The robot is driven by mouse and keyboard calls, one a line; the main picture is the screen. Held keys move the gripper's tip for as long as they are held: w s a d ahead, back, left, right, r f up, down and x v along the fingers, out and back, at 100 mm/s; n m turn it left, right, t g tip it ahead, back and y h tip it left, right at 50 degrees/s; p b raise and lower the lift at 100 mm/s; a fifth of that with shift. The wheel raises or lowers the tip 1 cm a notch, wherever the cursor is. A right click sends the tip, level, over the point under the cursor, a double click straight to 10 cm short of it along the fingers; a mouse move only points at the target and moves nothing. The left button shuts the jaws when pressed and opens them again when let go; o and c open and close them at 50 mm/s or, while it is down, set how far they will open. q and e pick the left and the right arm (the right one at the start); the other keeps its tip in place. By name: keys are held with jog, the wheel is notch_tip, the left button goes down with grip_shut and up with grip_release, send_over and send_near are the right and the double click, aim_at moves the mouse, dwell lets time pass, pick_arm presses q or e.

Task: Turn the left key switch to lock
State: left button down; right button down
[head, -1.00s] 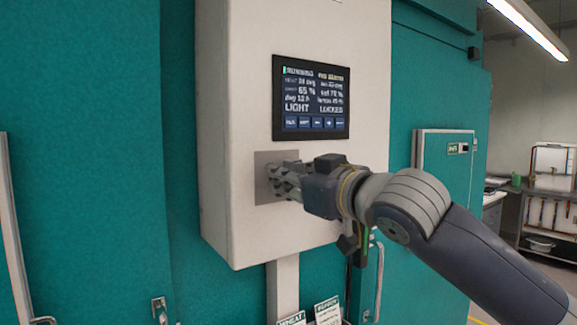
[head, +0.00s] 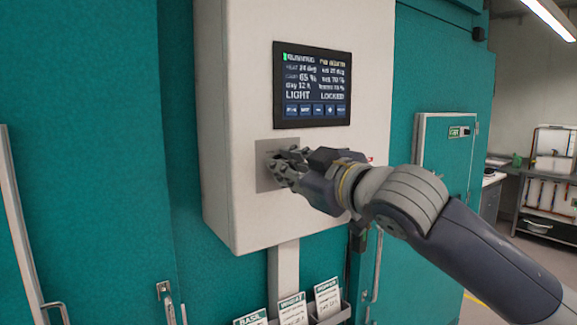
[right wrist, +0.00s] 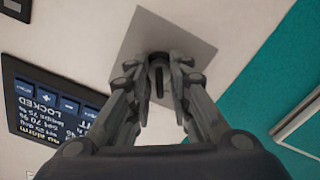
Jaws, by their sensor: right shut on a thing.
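The key switch sits on a square grey metal plate (head: 267,178) low on the white control box. My right gripper (head: 282,167) is at this plate, its fingers around the switch, which they mostly hide in the head view. In the right wrist view the dark key switch (right wrist: 157,76) shows between the two fingertips, and the gripper (right wrist: 158,90) is shut on it. The grey plate (right wrist: 200,45) shows around it. The screen (head: 312,86) above reads LIGHT and LOCKED. My left gripper is not in view.
The white control box (head: 225,90) stands out from teal chamber doors (head: 85,150) with metal handles. Below it, a rack holds label cards (head: 292,308). At the right are another white-framed teal door (head: 447,155) and a shelf cart.

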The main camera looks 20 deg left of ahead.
jog(key=shift+r, duration=0.15)
jog(key=c, duration=1.8)
grip_release()
jog(key=v, duration=1.2)
jog(key=shift+s, duration=0.1)
